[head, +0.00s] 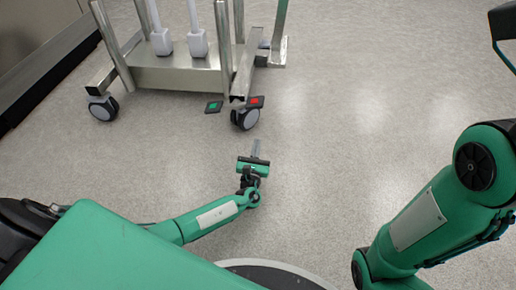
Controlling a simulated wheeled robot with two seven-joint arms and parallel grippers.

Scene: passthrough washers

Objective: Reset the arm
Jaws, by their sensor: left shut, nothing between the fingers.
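My left arm is green and reaches in from the lower left. Its gripper (256,148) is over the bare floor near the middle of the head view. The fingers point up the picture, are together, and hold nothing. My right arm (420,222) is bent at the right side of the view. Its gripper does not clearly show.
A metal wheeled cart (175,73) stands at the upper left, beyond my left gripper. Its nearest caster (245,118) is close above the gripper in the picture. Green (214,107) and red (256,101) pedals sit by it. The grey floor (350,110) to the right is clear.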

